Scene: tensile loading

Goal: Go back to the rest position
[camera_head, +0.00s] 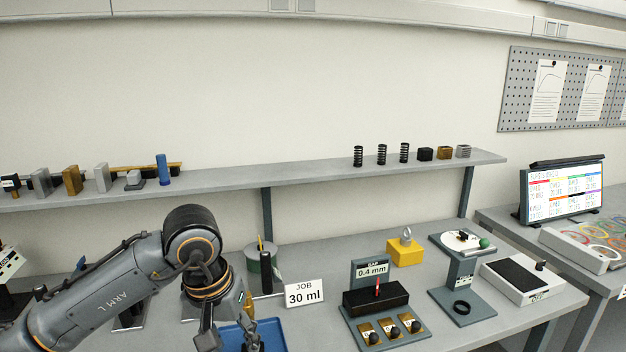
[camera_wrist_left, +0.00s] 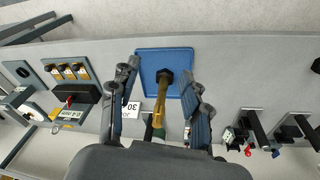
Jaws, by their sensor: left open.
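My left gripper (camera_head: 232,342) hangs over the front of the bench, above a blue tray (camera_head: 262,327). In the left wrist view its two fingers (camera_wrist_left: 160,88) are spread apart. A brass-coloured rod with a black end (camera_wrist_left: 160,100) shows in the gap between them, over the blue tray (camera_wrist_left: 148,56); I cannot tell whether it touches a finger. Part of the brass piece (camera_head: 248,301) shows behind the gripper in the head view. My right gripper is in neither view.
A shelf (camera_head: 300,173) runs behind.

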